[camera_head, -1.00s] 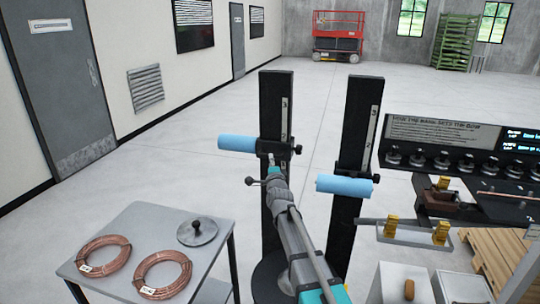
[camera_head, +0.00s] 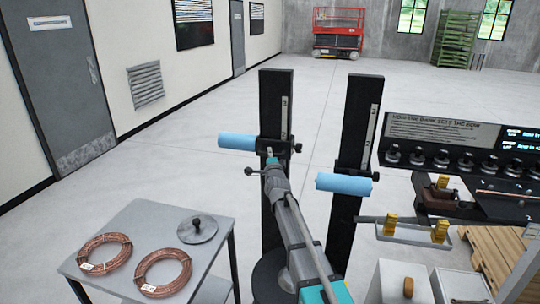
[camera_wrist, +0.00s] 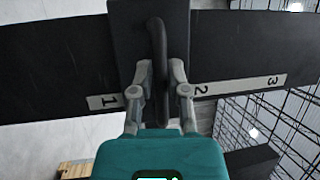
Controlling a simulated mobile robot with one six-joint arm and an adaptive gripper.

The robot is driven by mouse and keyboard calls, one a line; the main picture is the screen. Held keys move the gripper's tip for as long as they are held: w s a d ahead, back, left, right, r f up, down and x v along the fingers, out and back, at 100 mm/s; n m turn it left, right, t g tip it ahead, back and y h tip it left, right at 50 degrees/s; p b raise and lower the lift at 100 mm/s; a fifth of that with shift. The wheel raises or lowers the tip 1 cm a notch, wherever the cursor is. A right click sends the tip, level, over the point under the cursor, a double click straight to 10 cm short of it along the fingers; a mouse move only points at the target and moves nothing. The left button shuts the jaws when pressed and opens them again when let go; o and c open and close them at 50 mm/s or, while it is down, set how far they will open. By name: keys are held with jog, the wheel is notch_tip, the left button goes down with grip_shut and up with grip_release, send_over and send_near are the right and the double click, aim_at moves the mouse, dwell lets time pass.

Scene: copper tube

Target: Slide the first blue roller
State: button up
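The first blue roller (camera_head: 237,142) is a light blue cylinder on the left black post (camera_head: 276,105), mounted through a dark clamp. My gripper (camera_head: 269,152) is at this clamp, just right of the roller, in the head view. In the wrist view, a curved black handle (camera_wrist: 157,40) stands between the two fingers of my gripper (camera_wrist: 160,72). The fingers are drawn in and look shut on it, though contact is hard to see. Scale marks 1, 2 and 3 (camera_wrist: 240,86) run along the post. The blue roller does not show in the wrist view.
A second blue roller (camera_head: 343,184) sits on the right black post (camera_head: 359,120), close to my arm. A grey table (camera_head: 128,220) at the lower left holds copper coils (camera_head: 163,271) and a round lid. A dark bench (camera_head: 445,155) with several small rollers stands at the right.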

grip_shut()
jog(key=shift+r, duration=0.1)
jog(key=shift+r+p, duration=0.15)
jog(key=shift+p, duration=0.15)
notch_tip(320, 180, up, 18)
jog(key=p, duration=1.8)
jog(key=shift+r, duration=0.2)
jog(key=o, duration=0.6)
grip_release()
jog(key=shift+f, duration=0.1)
jog(key=shift+f, duration=0.2)
